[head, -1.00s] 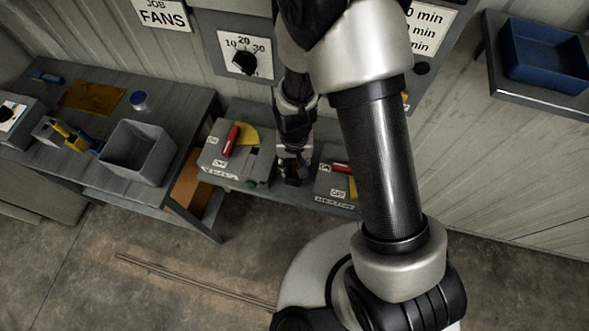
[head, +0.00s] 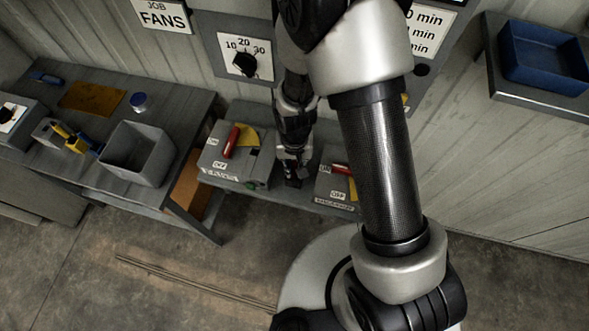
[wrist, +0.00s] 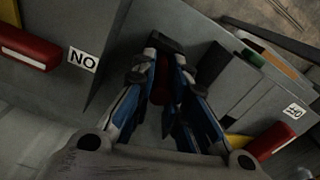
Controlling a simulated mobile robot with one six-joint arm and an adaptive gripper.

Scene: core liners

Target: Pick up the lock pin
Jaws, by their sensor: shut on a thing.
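My gripper (head: 292,176) is low over the shelf, between two grey switch boxes. In the wrist view my gripper (wrist: 182,62) has its blue and black fingers close around a dark red piece (wrist: 162,88), which looks like the lock pin. Most of this piece is hidden by the fingers and shadow. In the head view it cannot be made out clearly.
The left switch box (head: 215,158) has a red lever (head: 231,141) and a yellow plate. The right switch box (head: 330,187) is partly behind my arm. A workbench (head: 85,170) with an open grey bin (head: 137,153) stands at left. A blue tray (head: 545,58) is at upper right.

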